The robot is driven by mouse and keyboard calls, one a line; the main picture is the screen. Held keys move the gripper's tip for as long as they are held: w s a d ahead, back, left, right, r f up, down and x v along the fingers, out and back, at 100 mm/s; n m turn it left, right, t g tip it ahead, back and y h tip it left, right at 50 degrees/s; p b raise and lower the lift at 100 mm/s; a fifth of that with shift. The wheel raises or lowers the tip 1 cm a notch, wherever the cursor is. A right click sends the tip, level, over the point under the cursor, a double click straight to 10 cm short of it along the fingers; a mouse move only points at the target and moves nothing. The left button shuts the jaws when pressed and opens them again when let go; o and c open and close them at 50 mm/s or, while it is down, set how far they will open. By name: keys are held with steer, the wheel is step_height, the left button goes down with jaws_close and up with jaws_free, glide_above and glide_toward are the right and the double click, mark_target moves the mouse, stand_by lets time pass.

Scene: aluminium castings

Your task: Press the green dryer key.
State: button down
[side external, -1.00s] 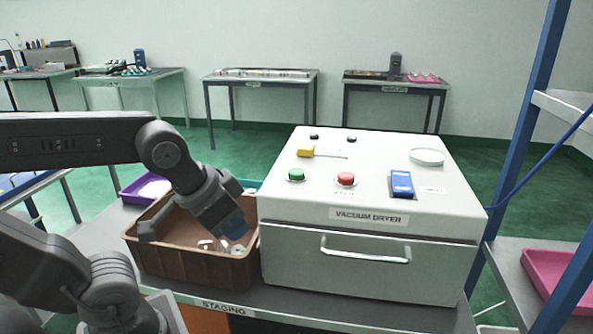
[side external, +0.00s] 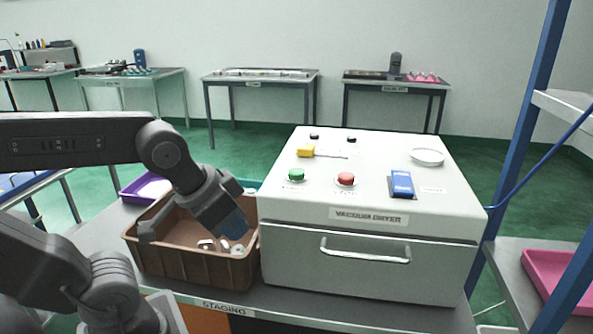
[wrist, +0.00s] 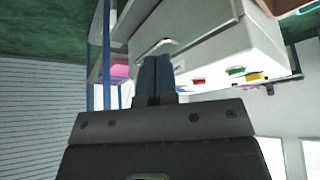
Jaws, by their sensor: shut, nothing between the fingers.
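The green key (side external: 296,175) is a round button on the top of the white vacuum dryer (side external: 375,232), near its front left. It also shows in the wrist view (wrist: 236,71). The red key (side external: 345,179) sits to its right, and a blue rocker switch (side external: 401,184) is further right. My gripper (side external: 240,232) is shut and empty. It hangs over the brown bin left of the dryer, lower than the green key and apart from it. In the wrist view its blue fingers (wrist: 155,75) are together.
The brown bin (side external: 190,265) holds several small pale parts. The drawer handle (side external: 365,253) sticks out in front. A blue rack post (side external: 540,85) stands at right.

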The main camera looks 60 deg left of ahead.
stand_by(0.3)
step_height(320, 180, up, 9)
steer(key=n+t, duration=0.4)
steer(key=n, duration=0.4)
glide_above(294, 170)
steer(key=shift+w+f, duration=0.1)
steer(key=shift+f+h, duration=0.1)
steer(key=shift+h, duration=0.2)
steer(key=shift+f, duration=4.35)
steer(key=shift+d+f, duration=0.1)
steer(key=shift+f, duration=0.05)
steer(key=shift+f, duration=0.25)
